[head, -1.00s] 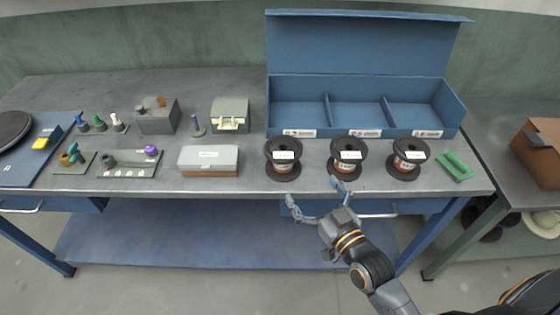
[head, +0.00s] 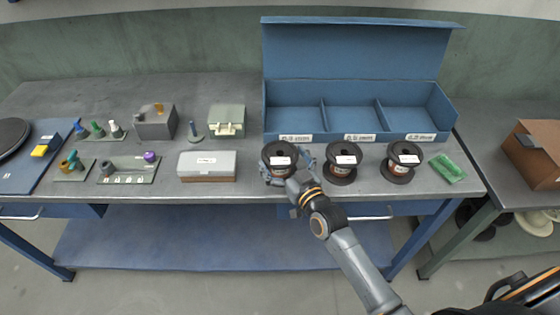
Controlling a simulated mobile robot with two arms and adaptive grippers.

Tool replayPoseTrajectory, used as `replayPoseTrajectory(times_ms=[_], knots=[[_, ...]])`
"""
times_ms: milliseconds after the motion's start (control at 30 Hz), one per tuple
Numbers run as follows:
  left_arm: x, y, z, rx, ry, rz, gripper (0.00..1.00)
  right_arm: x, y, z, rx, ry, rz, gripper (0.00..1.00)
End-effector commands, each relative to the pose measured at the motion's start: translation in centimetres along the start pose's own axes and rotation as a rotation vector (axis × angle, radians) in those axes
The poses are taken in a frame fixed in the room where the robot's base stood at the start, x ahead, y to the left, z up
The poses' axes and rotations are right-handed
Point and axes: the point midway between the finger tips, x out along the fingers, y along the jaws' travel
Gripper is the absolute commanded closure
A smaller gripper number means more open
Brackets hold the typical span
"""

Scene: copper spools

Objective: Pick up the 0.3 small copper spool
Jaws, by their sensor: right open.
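Three black-flanged copper spools with white labels stand in a row near the front of the table: a left spool (head: 280,160), a middle spool (head: 343,160) and a right spool (head: 402,160). The label print is too small to read, so I cannot tell which is the 0.3 one. My right gripper (head: 290,170) is open at the left spool, its fingers on either side of it. Whether they touch the spool cannot be told. The spool stands upright on the table. My left gripper is not in view.
A blue open box with three compartments (head: 352,138) stands behind the spools. A brown box (head: 538,155) sits on the right table.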

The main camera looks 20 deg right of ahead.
Motion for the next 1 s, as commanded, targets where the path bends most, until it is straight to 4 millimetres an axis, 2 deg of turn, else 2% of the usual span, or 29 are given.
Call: replayPoseTrajectory(times_ms=[100,300,600,667,1000], knots=[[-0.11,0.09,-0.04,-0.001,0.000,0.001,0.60,0.65,-0.01,0.01,0.000,-0.001,0.000,0.00],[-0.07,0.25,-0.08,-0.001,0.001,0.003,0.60,0.64,-0.02,0.07,0.000,-0.001,0.000,0.00],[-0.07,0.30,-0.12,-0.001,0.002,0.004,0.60,0.61,0.00,0.08,0.001,-0.001,0.000,0.61],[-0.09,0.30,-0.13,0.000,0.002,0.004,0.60,0.68,0.02,-0.26,0.001,0.006,0.001,0.70],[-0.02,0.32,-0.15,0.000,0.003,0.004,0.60,0.68,0.00,-0.64,0.002,0.007,0.001,0.71]])
